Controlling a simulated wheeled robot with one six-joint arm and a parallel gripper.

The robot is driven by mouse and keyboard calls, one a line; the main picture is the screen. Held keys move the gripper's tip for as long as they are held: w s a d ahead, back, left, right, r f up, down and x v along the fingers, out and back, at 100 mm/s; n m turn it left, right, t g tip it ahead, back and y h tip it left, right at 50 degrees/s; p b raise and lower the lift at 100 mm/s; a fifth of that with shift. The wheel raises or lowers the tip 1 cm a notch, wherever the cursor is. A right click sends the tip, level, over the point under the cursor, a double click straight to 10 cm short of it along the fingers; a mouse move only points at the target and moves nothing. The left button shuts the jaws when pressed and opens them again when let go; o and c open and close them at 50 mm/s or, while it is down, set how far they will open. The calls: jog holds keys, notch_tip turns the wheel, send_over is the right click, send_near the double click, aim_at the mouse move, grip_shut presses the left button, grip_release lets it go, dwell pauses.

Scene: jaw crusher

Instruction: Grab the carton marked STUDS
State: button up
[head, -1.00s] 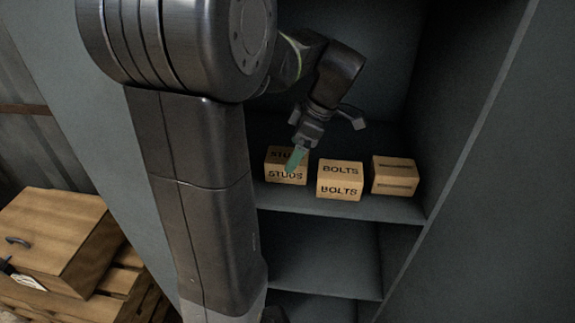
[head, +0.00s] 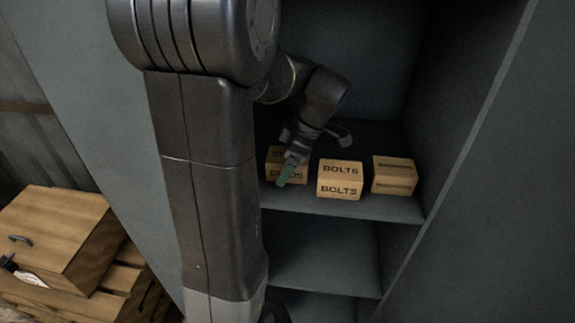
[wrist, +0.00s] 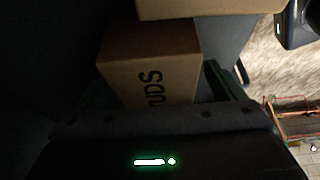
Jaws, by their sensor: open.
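The carton marked STUDS (head: 273,154) is a small tan box at the left of the row on the cabinet shelf. My gripper (head: 285,176) is in front of it in the head view and hides part of its front. In the wrist view the STUDS carton (wrist: 150,62) lies straight ahead, its lettering turned sideways. The green fingers (wrist: 165,92) are apart, one on each side of the carton's near end. The gripper is open; I cannot tell whether either finger touches the carton.
The BOLTS carton (head: 340,181) stands close to the right of the STUDS carton. Another carton (head: 394,175) stands further right, its marking unreadable. The cabinet's right wall (head: 465,120) bounds the shelf. A wooden crate (head: 60,235) stands outside at the left.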

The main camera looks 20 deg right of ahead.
jog(key=shift+f, duration=0.2)
dwell(0.5)
jog(key=c, duration=1.4)
